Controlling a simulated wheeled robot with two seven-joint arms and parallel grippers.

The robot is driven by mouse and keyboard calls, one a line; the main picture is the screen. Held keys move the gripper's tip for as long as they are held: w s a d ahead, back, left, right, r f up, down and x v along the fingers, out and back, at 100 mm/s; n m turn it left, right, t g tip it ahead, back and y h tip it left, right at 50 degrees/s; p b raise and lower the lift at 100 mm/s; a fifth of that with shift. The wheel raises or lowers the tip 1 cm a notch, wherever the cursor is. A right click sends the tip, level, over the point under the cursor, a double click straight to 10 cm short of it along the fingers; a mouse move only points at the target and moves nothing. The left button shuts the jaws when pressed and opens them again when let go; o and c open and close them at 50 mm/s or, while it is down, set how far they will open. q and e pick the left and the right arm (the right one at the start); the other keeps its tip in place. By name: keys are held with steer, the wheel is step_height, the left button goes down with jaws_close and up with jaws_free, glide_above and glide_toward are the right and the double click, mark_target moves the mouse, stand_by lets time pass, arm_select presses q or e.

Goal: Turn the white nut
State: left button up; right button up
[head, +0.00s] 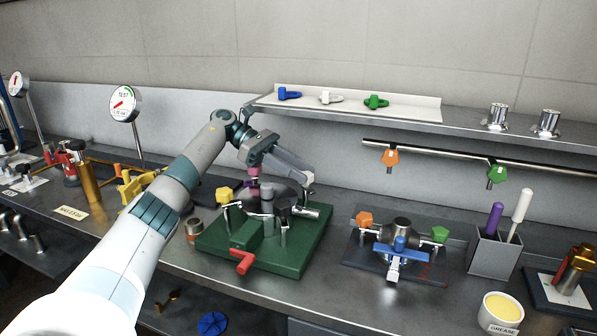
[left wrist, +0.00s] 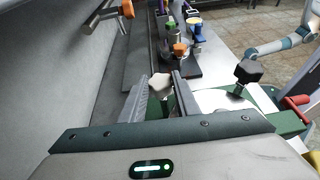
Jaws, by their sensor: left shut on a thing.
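The white nut (left wrist: 160,84) sits between the fingers of my left gripper (left wrist: 161,98) in the left wrist view. In the head view the white nut (head: 308,178) shows as a small pale knob at the fingertips of my left gripper (head: 304,172), at the back right of a green-based fixture (head: 215,238). The gripper is shut on the nut, reaching over the fixture from the left. The fixture also carries a yellow nut (head: 224,194), a pinkish nut (head: 254,170) and a black nut (left wrist: 249,72). The nut's stem is partly hidden. My right gripper is out of view.
A red handle (head: 243,262) sticks out at the fixture's front. A second fixture (head: 402,228) with orange and green nuts stands to the right. A shelf (head: 420,112) with blue, white and green pieces and a rail (head: 440,155) run behind. A grey holder (head: 492,252) stands further right.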

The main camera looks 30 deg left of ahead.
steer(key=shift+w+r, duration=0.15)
arm_select(q)
steer(key=o, duration=1.1)
steer(key=shift+f, duration=0.1)
steer(key=shift+c, duration=0.2)
